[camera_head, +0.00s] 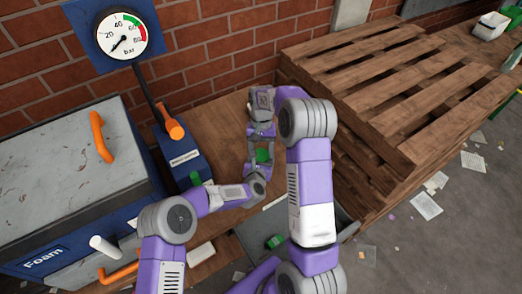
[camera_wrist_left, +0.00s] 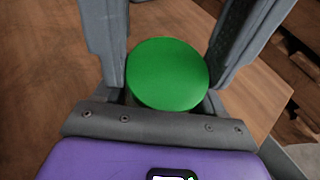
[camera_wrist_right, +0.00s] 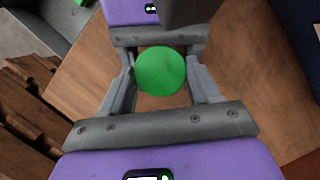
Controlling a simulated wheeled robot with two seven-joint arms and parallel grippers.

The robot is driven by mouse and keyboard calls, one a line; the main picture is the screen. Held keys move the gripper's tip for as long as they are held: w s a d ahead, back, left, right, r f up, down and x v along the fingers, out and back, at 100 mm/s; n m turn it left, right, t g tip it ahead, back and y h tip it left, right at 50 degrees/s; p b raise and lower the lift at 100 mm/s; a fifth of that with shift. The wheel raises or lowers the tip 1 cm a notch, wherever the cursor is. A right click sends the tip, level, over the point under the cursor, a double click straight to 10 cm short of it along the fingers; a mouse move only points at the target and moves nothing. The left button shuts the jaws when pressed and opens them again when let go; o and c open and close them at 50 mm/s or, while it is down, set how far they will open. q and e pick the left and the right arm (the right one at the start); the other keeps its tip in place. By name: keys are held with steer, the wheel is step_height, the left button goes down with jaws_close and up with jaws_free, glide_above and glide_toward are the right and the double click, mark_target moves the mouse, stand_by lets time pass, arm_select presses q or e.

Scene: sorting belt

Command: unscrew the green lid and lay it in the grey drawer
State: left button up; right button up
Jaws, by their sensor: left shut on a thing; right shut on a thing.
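A round green lid (camera_head: 262,157) is between my two grippers above the wooden bench. It shows as a flat green disc in the left wrist view (camera_wrist_left: 167,74) and the right wrist view (camera_wrist_right: 161,71). My left gripper (camera_head: 259,168) reaches it from the near side and my right gripper (camera_head: 262,144) from the far side. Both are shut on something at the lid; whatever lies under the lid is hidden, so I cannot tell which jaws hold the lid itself. A grey open drawer (camera_head: 346,226) lies at the near right, partly behind my right arm.
A small green object (camera_head: 275,241) lies in the grey drawer. A blue box (camera_head: 181,160) with an orange-handled lever stands left of my grippers. A large blue case (camera_head: 60,180) is at the left, and stacked wooden pallets (camera_head: 400,90) are at the right.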

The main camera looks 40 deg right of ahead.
steer(key=shift+o, duration=1.4)
steer(key=c, duration=0.6)
steer(key=n+h, duration=0.1)
steer(key=n, duration=0.4)
steer(key=shift+g, duration=0.4)
steer(key=shift+s+n, duration=0.1)
steer(key=shift+n, duration=0.3)
arm_select(q)
steer(key=shift+w, duration=0.15)
